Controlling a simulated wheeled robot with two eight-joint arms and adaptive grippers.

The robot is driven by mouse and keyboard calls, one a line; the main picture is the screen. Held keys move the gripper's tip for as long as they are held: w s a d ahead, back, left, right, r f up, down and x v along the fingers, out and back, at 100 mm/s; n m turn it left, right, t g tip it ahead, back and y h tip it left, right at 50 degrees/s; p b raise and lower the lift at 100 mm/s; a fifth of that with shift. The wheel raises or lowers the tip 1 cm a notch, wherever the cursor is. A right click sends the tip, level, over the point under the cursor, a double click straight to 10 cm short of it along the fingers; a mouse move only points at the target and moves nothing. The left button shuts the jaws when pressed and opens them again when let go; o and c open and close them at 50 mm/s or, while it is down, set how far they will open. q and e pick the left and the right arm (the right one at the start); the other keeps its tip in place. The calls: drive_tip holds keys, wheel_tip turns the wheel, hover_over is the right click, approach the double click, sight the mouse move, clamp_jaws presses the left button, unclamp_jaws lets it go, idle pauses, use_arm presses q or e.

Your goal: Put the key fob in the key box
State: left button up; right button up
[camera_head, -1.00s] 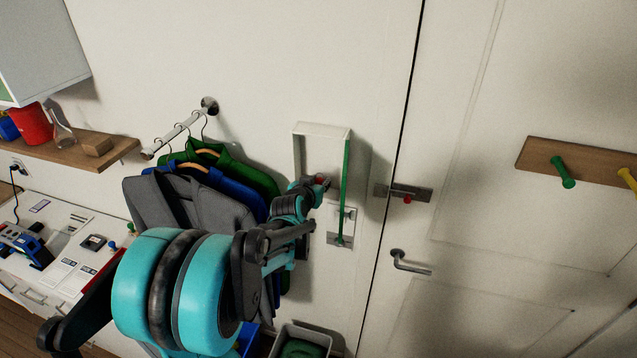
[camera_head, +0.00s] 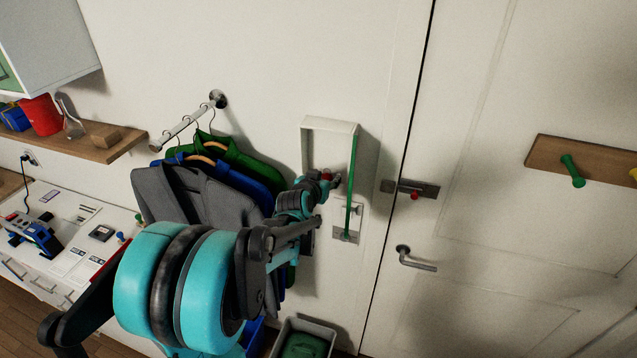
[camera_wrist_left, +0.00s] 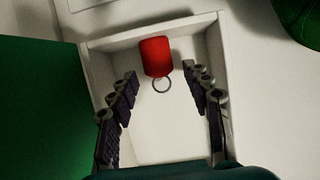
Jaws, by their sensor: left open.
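The key box (camera_head: 329,125) is a white open box on the wall left of the door. Its green door (camera_head: 351,188) stands swung open on the right side. My left gripper (camera_head: 328,178) reaches into the box. In the left wrist view the red key fob (camera_wrist_left: 156,57) with its metal ring lies inside the box (camera_wrist_left: 221,60), against the far wall of it. My left gripper (camera_wrist_left: 162,105) is open there, its fingers spread on both sides, with the fob beyond the fingertips and apart from them. The green door (camera_wrist_left: 42,95) fills the left edge. My right gripper is not in view.
Jackets (camera_head: 190,195) hang on a wall rail left of my arm. A door (camera_head: 500,200) with a handle (camera_head: 415,259) and latch (camera_head: 409,189) is to the right. A peg board (camera_head: 545,155) is far right. A grey bin (camera_head: 304,331) stands below.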

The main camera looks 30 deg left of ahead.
use_arm(q)
drive_tip(key=v, duration=1.1)
drive_tip(key=shift+p, duration=0.3)
drive_tip(key=shift+s+d+f, duration=0.1)
drive_tip(key=shift+s+f, duration=0.05)
drive_tip(key=shift+s, duration=0.05)
